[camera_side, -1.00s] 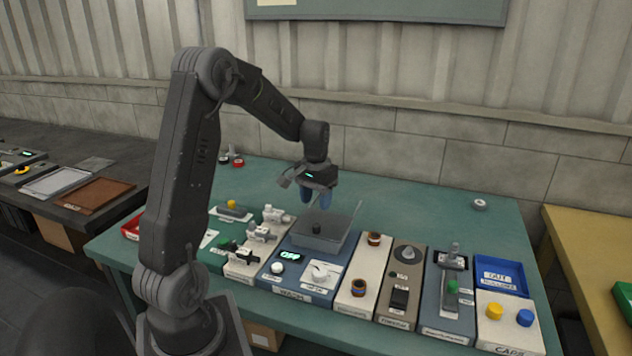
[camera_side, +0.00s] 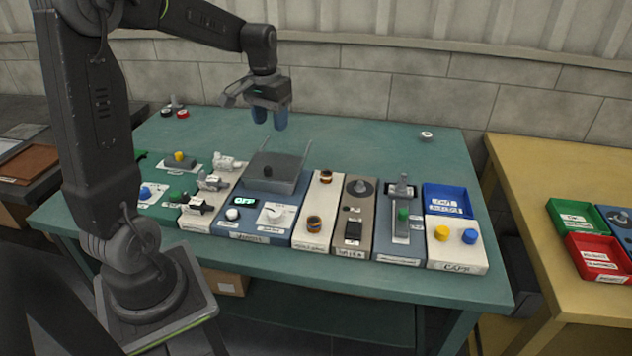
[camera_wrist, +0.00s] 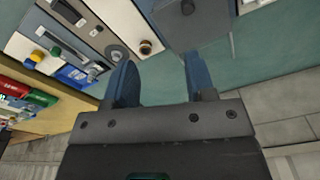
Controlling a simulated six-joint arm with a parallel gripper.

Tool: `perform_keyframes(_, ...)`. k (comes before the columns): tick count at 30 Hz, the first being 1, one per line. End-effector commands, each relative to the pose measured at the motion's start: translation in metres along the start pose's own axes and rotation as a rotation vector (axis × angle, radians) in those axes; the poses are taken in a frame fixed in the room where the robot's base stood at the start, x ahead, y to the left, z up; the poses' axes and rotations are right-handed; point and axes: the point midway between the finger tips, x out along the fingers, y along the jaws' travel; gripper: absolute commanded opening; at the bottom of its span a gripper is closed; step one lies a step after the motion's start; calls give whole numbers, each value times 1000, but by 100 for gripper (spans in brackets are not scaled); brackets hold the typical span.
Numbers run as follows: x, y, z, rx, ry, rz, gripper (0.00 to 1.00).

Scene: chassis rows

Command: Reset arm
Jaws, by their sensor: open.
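My gripper (camera_side: 269,118) hangs in the air above the back part of the green table (camera_side: 380,143), behind the chassis row. Its two blue fingers point down, apart, with nothing between them. In the wrist view my gripper (camera_wrist: 160,85) also shows open and empty. My gripper touches none of the modules.
To the right stand a cream module with banded parts (camera_side: 318,210), a switch module (camera_side: 354,215), a slider module (camera_side: 401,222), a blue bin (camera_side: 447,200) and the caps block (camera_side: 458,258). A yellow table (camera_side: 540,180) holds green and red bins. The green table's back is mostly clear.

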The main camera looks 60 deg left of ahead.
Motion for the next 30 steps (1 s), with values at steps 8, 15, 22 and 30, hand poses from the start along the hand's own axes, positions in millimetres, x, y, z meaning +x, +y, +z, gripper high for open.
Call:
perform_keyframes(8,-54,94,98,215,204,28,50)
perform_keyframes(15,-63,128,182,363,351,94,50)
perform_keyframes(22,-60,135,215,422,410,133,50)
perform_keyframes(30,-59,135,217,425,412,135,50)
